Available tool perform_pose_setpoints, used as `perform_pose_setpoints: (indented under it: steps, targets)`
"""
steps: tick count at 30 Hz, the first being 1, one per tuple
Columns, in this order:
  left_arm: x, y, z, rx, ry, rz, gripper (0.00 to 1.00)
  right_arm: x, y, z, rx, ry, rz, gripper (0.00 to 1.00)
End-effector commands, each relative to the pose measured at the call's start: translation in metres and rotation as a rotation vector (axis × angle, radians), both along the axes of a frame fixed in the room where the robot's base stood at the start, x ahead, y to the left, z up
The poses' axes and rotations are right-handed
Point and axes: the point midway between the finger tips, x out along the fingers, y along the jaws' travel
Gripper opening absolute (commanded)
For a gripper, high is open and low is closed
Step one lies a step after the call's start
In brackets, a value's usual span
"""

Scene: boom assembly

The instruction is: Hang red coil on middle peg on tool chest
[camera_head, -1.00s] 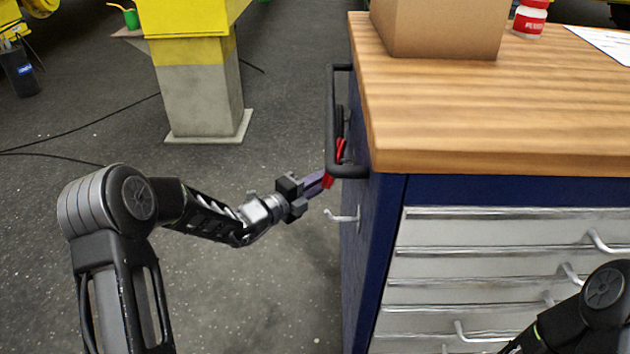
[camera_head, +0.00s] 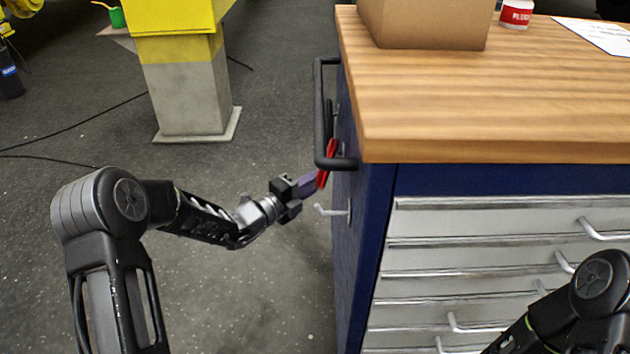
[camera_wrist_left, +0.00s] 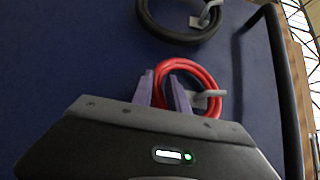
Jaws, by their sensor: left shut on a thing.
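The red coil (camera_head: 327,165) is held by my left gripper (camera_head: 310,183) beside the side of the blue tool chest (camera_head: 368,230), under the black handle. In the left wrist view, the purple fingers of my left gripper (camera_wrist_left: 165,92) are shut on the left part of the red coil (camera_wrist_left: 200,72). A pale peg (camera_wrist_left: 206,97) shows within the ring's outline, its tip overlapping the ring's right edge. I cannot tell whether the coil rests on it. Another pale peg (camera_head: 333,211) sticks out lower on the chest side. My right gripper is out of view.
A black coil (camera_wrist_left: 148,18) hangs on a further peg (camera_wrist_left: 208,14). The black handle (camera_head: 319,110) runs along the chest side above the work area. A cardboard box (camera_head: 425,22) stands on the wooden top (camera_head: 450,110). Open floor lies left of the chest.

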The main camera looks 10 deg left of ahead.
Motion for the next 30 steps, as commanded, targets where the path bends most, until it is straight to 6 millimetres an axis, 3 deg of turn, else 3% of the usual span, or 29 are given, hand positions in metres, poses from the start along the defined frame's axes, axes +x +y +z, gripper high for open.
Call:
perform_pose_setpoints:
  steps: [2, 3, 12, 23, 30]
  targets:
    - [0.0, 0.0, 0.001, -0.001, -0.002, 0.0, 0.0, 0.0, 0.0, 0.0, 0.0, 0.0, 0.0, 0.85]
    - [0.0, 0.0, 0.001, -0.001, -0.002, 0.0, 0.21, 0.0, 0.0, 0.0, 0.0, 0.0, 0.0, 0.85]
    - [0.0, 0.0, 0.0, -0.001, -0.001, 0.0, 0.45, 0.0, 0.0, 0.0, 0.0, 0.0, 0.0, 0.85]
    - [-0.005, 0.004, 0.001, 0.001, 0.001, 0.001, 0.45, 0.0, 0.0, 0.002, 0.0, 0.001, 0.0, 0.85]
    - [-0.033, 0.022, 0.003, 0.001, 0.002, 0.003, 0.45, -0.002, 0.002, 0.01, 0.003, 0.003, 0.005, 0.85]
